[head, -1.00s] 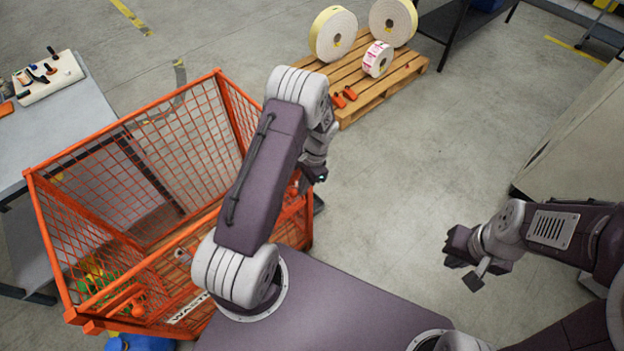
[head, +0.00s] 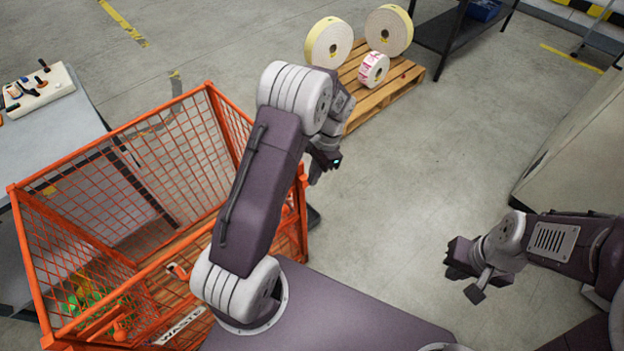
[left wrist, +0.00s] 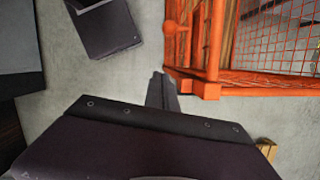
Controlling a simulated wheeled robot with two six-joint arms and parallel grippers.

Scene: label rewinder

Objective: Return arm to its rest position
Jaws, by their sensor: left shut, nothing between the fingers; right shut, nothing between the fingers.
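My left arm rises from my base and bends over at the elbow beside the orange cage. Its gripper (head: 322,172) hangs in front of the cage's right side, over bare floor, shut and empty. In the left wrist view the shut fingers (left wrist: 161,88) point at the concrete floor, close to the orange cage's corner in the picture. My right gripper (head: 466,276) is low at the right of the head view, shut, with nothing in it, above clear floor.
The orange mesh waste cage (head: 130,262) stands at left, with green and orange scraps inside. A grey table (head: 45,140) is behind it. A wooden pallet (head: 385,102) holds several label rolls (head: 327,42). A beige cabinet (head: 585,150) is at right. The middle floor is clear.

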